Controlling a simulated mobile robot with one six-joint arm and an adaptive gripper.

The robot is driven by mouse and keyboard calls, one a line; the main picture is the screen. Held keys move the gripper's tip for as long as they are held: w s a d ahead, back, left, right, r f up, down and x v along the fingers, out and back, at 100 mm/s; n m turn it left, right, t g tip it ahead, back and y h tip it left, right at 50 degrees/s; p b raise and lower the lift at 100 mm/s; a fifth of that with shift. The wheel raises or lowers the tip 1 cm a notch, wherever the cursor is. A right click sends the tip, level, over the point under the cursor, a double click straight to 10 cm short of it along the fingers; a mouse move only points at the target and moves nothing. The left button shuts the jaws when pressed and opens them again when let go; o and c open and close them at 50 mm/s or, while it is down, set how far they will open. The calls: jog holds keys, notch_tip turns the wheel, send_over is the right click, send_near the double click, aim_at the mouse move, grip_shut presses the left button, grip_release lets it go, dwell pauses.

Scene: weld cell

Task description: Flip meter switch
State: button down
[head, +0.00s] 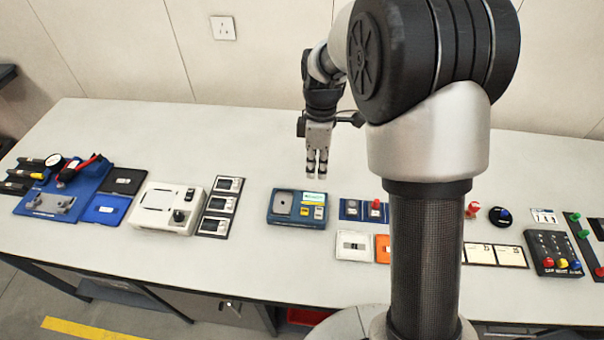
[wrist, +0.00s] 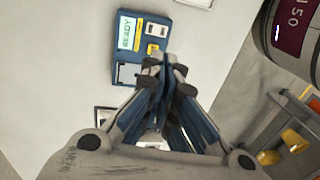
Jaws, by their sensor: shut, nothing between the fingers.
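A blue meter-like box (head: 297,212) sits on the bench near the middle. It also shows in the wrist view (wrist: 138,58), with a lit display (wrist: 126,32) reading READY. Beside the display are a white switch-like part (wrist: 157,30) and a yellow one (wrist: 152,50); their positions are too small to tell. My gripper (head: 317,174) points down above the bench, behind and a little right of the box, apart from it. In the wrist view my gripper (wrist: 168,82) is shut and empty, and its fingers cover part of the box's edge.
A white device (head: 168,207) with a black knob stands left of the box, beside several small black-framed panels (head: 220,206). A blue panel (head: 363,210) with a red knob and an orange block (head: 383,248) lie to the right. The back of the bench is clear.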

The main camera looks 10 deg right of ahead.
aim_at(319, 213)
jog(key=f+b, duration=0.1)
jog(key=f, duration=0.3)
jog(key=s+f+b, duration=0.1)
jog(key=f+b, duration=0.1)
jog(key=f, duration=0.3)
jog(key=s+f+b, duration=0.1)
jog(key=f, duration=0.4)
jog(key=shift+a, duration=0.3)
